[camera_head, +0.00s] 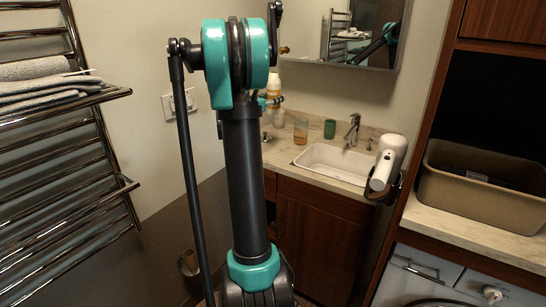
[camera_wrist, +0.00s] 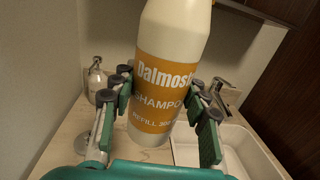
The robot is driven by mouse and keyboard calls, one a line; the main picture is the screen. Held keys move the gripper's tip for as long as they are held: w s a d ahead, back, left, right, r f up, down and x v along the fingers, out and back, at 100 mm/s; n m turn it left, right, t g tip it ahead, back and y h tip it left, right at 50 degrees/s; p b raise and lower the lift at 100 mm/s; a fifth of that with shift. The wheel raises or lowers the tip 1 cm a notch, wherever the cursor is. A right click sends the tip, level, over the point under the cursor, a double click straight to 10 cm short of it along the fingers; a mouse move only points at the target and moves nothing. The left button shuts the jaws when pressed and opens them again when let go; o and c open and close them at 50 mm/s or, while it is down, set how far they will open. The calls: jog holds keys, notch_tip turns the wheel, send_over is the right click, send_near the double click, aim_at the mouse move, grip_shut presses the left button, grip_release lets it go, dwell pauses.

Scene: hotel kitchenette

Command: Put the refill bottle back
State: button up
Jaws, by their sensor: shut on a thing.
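The refill bottle (camera_wrist: 172,70) is cream white with an orange label reading "SHAMPOO" and "REFILL". In the wrist view it stands roughly upright between the green-padded fingers of my gripper (camera_wrist: 160,88), which is shut on it. Its top is cut off by the frame. In the head view the bottle (camera_head: 275,84) shows behind my arm near the wall, with my gripper (camera_head: 271,101) partly hidden around it. It is over the left end of the marble counter (camera_head: 285,146). I cannot tell whether its base touches the counter.
A white sink (camera_head: 335,160) with a metal faucet (camera_head: 352,130) is to the right. An amber tumbler (camera_head: 301,131) and a green cup (camera_head: 330,129) stand behind it. A pump dispenser (camera_wrist: 96,80) is left of the bottle. A hair dryer (camera_head: 388,158) hangs at the counter's right end.

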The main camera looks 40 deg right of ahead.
jog(key=shift+s+a+r, duration=0.15)
jog(key=shift+s+a, duration=0.15)
jog(key=shift+s+a+f, duration=0.1)
jog(key=shift+f, duration=0.1)
notch_tip(320, 180, down, 20)
jog(key=shift+r, duration=0.25)
jog(key=shift+f, duration=0.15)
jog(key=o, duration=1.2)
jog(key=shift+o, duration=0.2)
